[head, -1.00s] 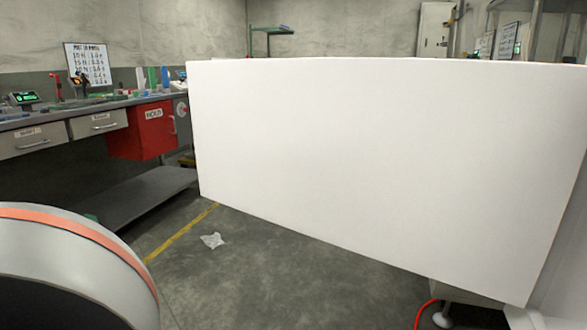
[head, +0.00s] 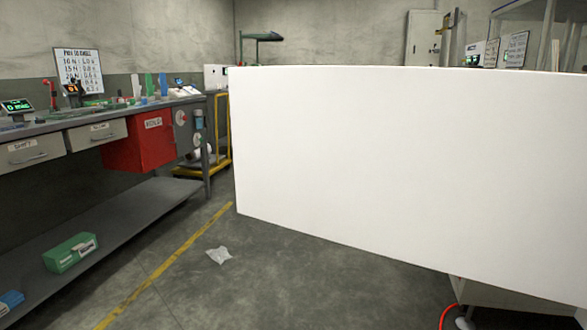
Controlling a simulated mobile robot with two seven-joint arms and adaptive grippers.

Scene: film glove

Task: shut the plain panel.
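The plain panel (head: 410,175) is a large blank white board that fills the right half of the head view. It stands open on edge above the floor, and its free left edge is near the middle of the view. Its right end runs out of the picture. No handle shows on the face I see. Part of a pale cabinet or machine base (head: 510,300) shows under its lower right edge. Neither of my grippers is in view.
A grey workbench (head: 100,113) with drawers, a red box (head: 140,138) and a low shelf runs along the left. A yellow cart (head: 222,135) stands behind the panel's left edge.

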